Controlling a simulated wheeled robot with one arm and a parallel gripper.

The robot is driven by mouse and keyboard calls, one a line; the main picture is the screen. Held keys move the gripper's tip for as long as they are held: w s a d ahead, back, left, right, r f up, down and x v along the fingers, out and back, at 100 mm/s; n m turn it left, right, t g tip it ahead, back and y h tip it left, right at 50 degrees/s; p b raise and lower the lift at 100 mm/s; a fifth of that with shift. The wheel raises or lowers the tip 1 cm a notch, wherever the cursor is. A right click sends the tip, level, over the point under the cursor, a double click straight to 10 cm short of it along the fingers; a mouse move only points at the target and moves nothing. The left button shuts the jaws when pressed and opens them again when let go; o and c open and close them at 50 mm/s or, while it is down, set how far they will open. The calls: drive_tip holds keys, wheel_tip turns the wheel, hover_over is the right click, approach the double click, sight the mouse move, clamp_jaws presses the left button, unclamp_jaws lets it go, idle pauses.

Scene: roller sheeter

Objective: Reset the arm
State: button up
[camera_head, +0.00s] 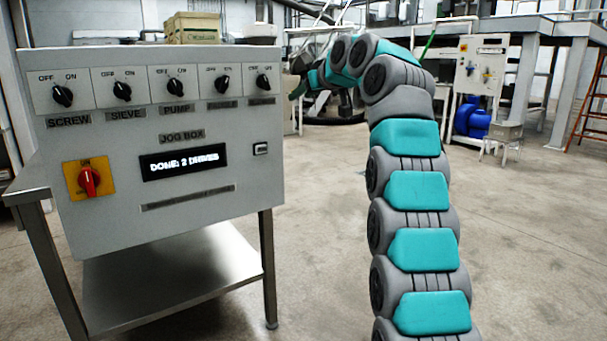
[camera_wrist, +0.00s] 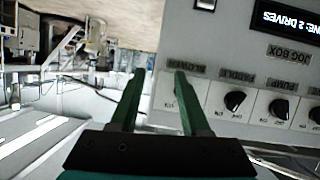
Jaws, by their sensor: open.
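My teal arm rises on the right in the head view and bends left at the top. My gripper (camera_head: 300,72) is small and dark there, by the upper right edge of the grey jog box (camera_head: 225,160). In the wrist view, which is upside down, its two green fingers (camera_wrist: 158,73) are apart with nothing between them. They are in front of the panel near the BLOWER label (camera_wrist: 185,65). The right finger hides the blower knob there; the PADDLE knob (camera_wrist: 235,101) and PUMP knob (camera_wrist: 279,108) show beside it. The display (camera_head: 183,163) reads "DONE: 2 DRIVES".
The box stands on a steel table with a lower shelf (camera_head: 170,275). It carries a red rotary switch (camera_head: 89,181) on a yellow plate. A crate (camera_head: 193,28) is behind its top. A blue motor (camera_head: 472,120) and a platform stand at back right. Floor between is open.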

drive_tip(key=s+d+f+m+g+h+p, duration=0.1)
drive_tip(key=s+d+f+g, duration=0.3)
drive_tip(key=s+f, duration=0.8)
drive_tip(key=s+d+f+m+g+h+p, duration=0.2)
drive_tip(key=s+d+f+g, duration=0.3)
drive_tip(key=s+f, duration=0.8)
drive_tip(key=s+d+f+m+g+h+p, duration=0.2)
drive_tip(key=s+d+f, duration=0.4)
drive_tip(key=s, duration=2.9)
wheel_tip(320, 180, down, 6)
drive_tip(key=m+g+h, duration=0.1)
drive_tip(key=g, duration=0.1)
drive_tip(key=shift+s+f+m+g+h, duration=0.15)
drive_tip(key=shift+m+g+h, duration=0.15)
drive_tip(key=shift+m, duration=0.1)
